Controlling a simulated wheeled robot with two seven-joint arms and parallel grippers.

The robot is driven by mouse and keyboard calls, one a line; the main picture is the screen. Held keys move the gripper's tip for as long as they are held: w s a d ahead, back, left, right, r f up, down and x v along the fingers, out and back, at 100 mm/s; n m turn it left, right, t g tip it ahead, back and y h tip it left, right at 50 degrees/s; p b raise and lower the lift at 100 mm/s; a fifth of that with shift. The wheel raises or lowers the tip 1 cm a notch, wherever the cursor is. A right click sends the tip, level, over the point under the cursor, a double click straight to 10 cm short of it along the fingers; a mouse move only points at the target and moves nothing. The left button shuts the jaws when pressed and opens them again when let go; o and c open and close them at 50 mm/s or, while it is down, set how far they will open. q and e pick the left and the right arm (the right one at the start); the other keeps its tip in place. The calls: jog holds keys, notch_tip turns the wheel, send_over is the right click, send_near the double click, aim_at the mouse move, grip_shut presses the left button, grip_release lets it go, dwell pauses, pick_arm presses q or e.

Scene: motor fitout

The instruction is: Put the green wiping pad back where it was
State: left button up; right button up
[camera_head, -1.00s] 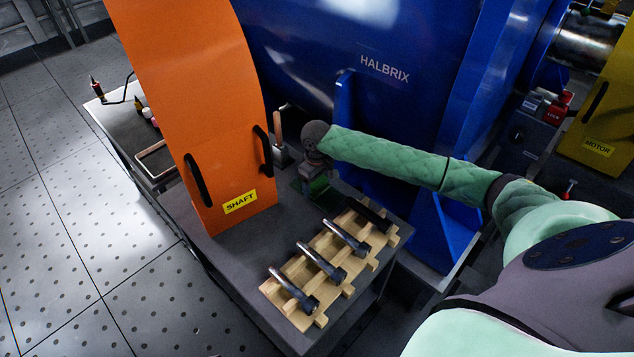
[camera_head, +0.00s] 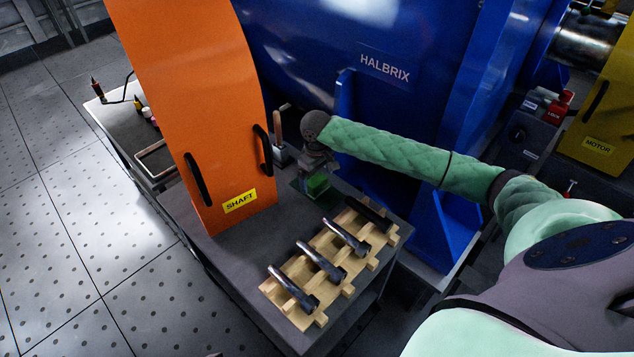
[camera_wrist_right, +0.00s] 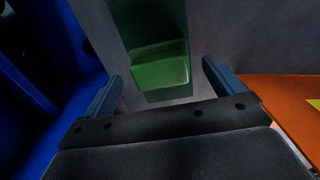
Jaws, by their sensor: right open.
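The green wiping pad (camera_head: 317,184) lies on a dark green flat patch (camera_head: 301,188) on the dark table, beside the orange guard. In the right wrist view the pad (camera_wrist_right: 158,66) sits on the dark green strip (camera_wrist_right: 140,15), ahead of and between my fingertips. My right gripper (camera_wrist_right: 163,74) is open, with a finger on each side and gaps to the pad. In the head view the right gripper (camera_head: 319,172) is over the pad and partly hides it. My left gripper is not in view.
The orange shaft guard (camera_head: 215,130) stands left of the gripper. A wooden rack (camera_head: 305,313) with several dark tools lies in front. The blue HALBRIX housing (camera_head: 300,50) is close behind. A metal tool with a handle (camera_head: 281,150) stands between guard and gripper.

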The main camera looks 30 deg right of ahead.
aim_at(317, 180)
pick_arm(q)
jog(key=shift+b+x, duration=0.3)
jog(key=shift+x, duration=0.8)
pick_arm(e)
notch_tip(317, 180, up, 9)
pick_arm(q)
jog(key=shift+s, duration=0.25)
